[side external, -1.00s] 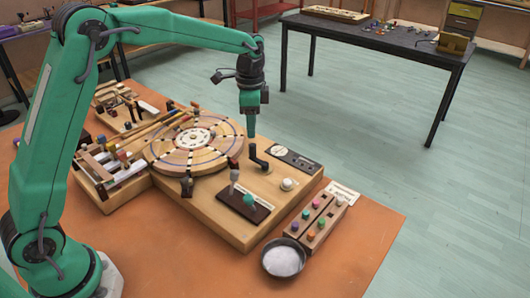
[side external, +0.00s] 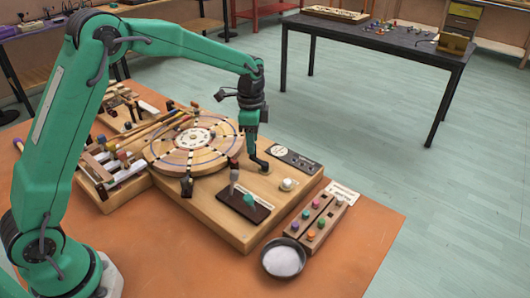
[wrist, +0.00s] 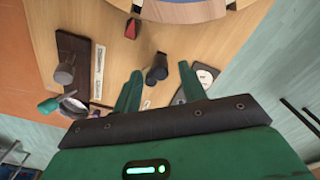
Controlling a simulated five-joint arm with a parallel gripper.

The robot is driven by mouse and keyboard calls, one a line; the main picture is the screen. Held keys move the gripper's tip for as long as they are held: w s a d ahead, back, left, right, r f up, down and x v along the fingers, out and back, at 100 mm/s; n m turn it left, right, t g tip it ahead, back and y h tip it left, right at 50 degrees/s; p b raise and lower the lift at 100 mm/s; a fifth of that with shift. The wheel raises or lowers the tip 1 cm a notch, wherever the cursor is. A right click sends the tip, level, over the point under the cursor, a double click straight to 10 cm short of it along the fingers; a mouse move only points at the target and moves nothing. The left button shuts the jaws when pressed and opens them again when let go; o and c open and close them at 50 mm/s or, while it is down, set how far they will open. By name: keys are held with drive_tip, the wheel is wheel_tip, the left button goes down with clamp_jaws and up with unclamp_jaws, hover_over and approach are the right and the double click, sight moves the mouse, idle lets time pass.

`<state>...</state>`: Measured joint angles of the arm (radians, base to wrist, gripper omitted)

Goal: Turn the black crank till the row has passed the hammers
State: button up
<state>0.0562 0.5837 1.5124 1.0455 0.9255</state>
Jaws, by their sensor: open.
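The black crank (side external: 260,163) stands on the wooden base, right of the round wooden disc (side external: 172,160). My gripper (side external: 251,151) has come down over the crank's handle, which it partly hides in the side view. In the wrist view, my gripper (wrist: 158,72) is open, with one green finger on each side of the dark crank knob (wrist: 157,68). I cannot tell whether either finger touches it. The disc carries coloured marks and rings. I cannot clearly make out the row or the hammers; light bars (side external: 125,173) lie at the disc's left.
A white knob (side external: 288,184), a box of coloured buttons (side external: 315,221) and a round bowl (side external: 283,261) lie to the right. The orange tabletop (side external: 350,245) is clear at front right.

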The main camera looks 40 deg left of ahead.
drive_tip(key=shift+f, duration=1.3)
clamp_jaws()
drive_tip(key=shift+s+n, duration=0.15)
drive_tip(key=shift+n, duration=0.15)
drive_tip(key=n, duration=0.1)
drive_tip(key=s+n, duration=0.1)
drive_tip(key=n, duration=0.1)
drive_tip(key=s+n, duration=0.1)
drive_tip(key=shift+d+n, duration=0.3)
drive_tip(key=shift+n, duration=0.1)
drive_tip(key=n, duration=0.1)
drive_tip(key=s+n, duration=0.1)
drive_tip(key=n, duration=0.1)
drive_tip(key=shift+d+n, duration=0.3)
drive_tip(key=shift+d, duration=0.1)
drive_tip(key=shift+s+d+n, duration=0.15)
drive_tip(key=shift+d+n, duration=0.1)
drive_tip(key=shift+n, duration=0.45)
drive_tip(key=shift+s+d+n, duration=0.15)
drive_tip(key=shift+d+n, duration=0.05)
drive_tip(key=shift+n, duration=0.5)
drive_tip(key=shift+r, duration=0.1)
